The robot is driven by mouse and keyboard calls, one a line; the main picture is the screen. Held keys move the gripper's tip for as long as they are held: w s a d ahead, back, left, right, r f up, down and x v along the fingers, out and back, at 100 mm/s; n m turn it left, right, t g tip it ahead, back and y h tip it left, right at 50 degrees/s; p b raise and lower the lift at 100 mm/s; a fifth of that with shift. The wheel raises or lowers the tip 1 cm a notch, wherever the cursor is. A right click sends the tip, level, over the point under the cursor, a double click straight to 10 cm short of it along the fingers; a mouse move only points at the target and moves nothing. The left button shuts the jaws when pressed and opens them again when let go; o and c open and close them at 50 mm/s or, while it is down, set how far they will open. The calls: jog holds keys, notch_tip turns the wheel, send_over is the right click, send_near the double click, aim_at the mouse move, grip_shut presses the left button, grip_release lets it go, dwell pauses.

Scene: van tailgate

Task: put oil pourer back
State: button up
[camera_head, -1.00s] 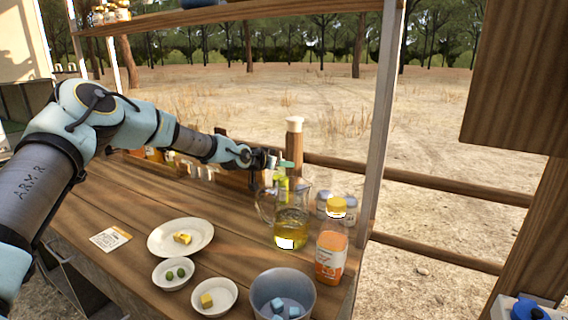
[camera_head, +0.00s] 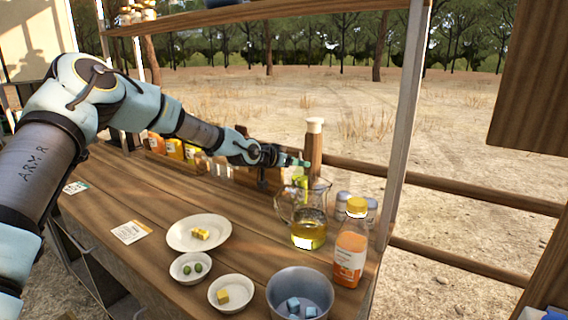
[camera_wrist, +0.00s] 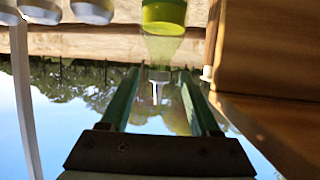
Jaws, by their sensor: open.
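My gripper (camera_head: 301,163) is at the height of the pourer's top, fingers pointing right. It also shows in the wrist view (camera_wrist: 161,80), with its green fingers apart on either side of the neck. I cannot tell whether they touch it.
A tall wooden mill (camera_head: 314,142) stands behind. A plate (camera_head: 190,240), bowls (camera_head: 188,274) and a grey pot (camera_head: 296,278) are in front. Spice jars (camera_head: 175,148) are at the back left.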

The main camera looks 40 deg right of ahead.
jog(key=b+v, duration=0.1)
jog(key=v, duration=0.7)
